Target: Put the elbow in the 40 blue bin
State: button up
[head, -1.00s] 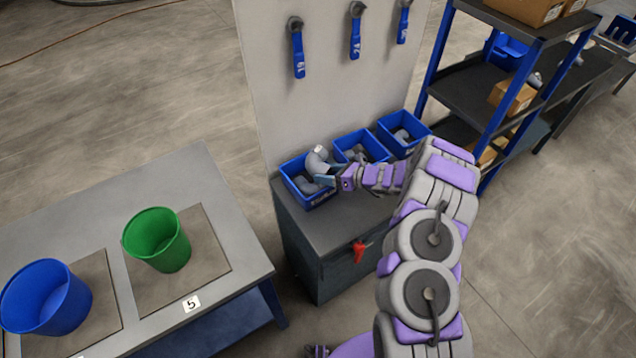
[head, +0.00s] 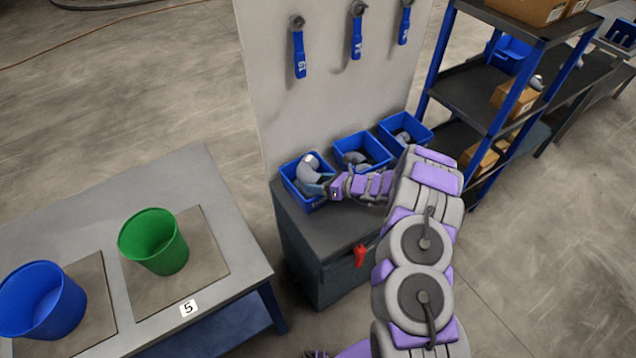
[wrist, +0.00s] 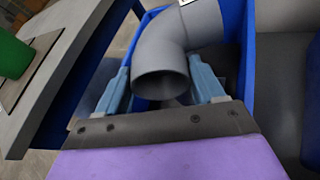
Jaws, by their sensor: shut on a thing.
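A grey pipe elbow (head: 309,174) is held at the leftmost blue bin (head: 315,206) on the dark cabinet. It also shows in the wrist view (wrist: 180,45), its round opening facing me, with the blue bin wall (wrist: 234,60) beside it. My gripper (head: 326,184) is shut on the elbow, with one pale blue finger on each side in the wrist view (wrist: 162,82). The elbow appears inside or just over the bin's opening; I cannot tell whether it touches the bottom. More grey parts show low in the bin. I cannot read the number on the bin.
Two more blue bins (head: 362,166) with grey parts stand to the right. A grey panel (head: 345,100) with blue-handled valves (head: 299,55) rises behind. A table (head: 190,185) at left holds a green bucket (head: 153,243) and a blue bucket (head: 42,302). A shelf (head: 480,100) stands at right.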

jog(key=shift+s+d+f, duration=0.15)
jog(key=shift+s+f, duration=0.05)
jog(key=shift+f, duration=0.3)
jog(key=o, duration=0.9)
jog(key=shift+o, duration=0.3)
jog(key=shift+s+f, duration=0.1)
jog(key=shift+f, duration=0.05)
jog(key=shift+s, duration=0.1)
jog(key=shift+r, duration=0.25)
jog(key=r+p+v, duration=0.1)
jog(key=p+v, duration=0.2)
jog(key=v, duration=0.9)
jog(key=shift+w, duration=0.4)
